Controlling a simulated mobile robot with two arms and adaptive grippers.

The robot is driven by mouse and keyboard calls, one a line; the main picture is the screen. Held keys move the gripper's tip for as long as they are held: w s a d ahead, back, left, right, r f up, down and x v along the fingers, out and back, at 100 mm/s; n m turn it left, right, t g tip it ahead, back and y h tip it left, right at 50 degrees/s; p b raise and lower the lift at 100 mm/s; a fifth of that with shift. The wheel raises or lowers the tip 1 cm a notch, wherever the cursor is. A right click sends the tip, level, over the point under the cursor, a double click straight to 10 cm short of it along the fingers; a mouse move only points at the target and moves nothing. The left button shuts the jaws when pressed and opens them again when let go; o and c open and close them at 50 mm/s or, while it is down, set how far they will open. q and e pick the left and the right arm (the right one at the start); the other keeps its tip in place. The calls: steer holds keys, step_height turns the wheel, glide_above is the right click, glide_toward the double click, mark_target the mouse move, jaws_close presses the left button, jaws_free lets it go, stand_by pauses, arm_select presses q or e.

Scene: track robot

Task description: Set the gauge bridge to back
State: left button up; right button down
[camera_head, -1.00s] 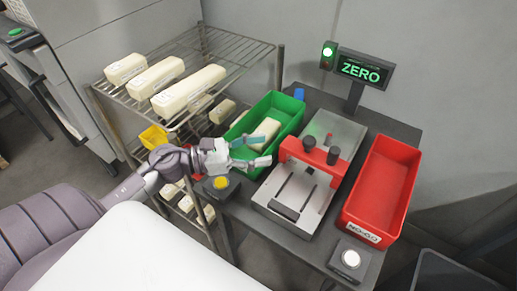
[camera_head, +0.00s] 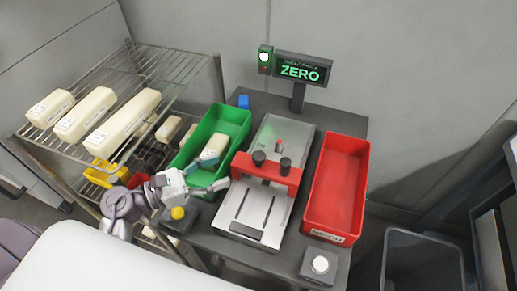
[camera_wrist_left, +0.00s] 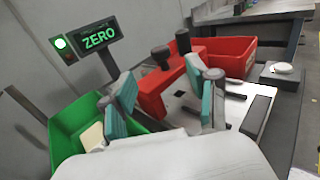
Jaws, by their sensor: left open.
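The gauge bridge (camera_head: 267,173) is a red bar with black knobs, spanning a grey slotted plate (camera_head: 240,223) on the table. In the left wrist view the red bridge (camera_wrist_left: 165,84) lies ahead of the fingers. My left gripper (camera_head: 222,165) is open, with teal finger pads, just left of the bridge and over the right side of the green bin. In the left wrist view its fingers (camera_wrist_left: 163,102) are apart with nothing held between them. A gap to the bridge is hard to judge. My right gripper is not in view.
A green bin (camera_head: 233,118) with a cream block stands left of the gauge, and a red bin (camera_head: 337,185) stands right. A display (camera_head: 302,70) reads ZERO with a green light. A wire rack (camera_head: 170,75) holds cream blocks. Yellow (camera_head: 178,213) and white (camera_head: 320,264) buttons sit in front.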

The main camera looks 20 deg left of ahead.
mark_target(255, 157)
arm_select(q)
steer(key=p+x, duration=0.3)
steer(key=x, duration=0.7)
steer(key=shift+r, duration=0.15)
steer(key=shift+w+d, duration=0.4)
jaws_close()
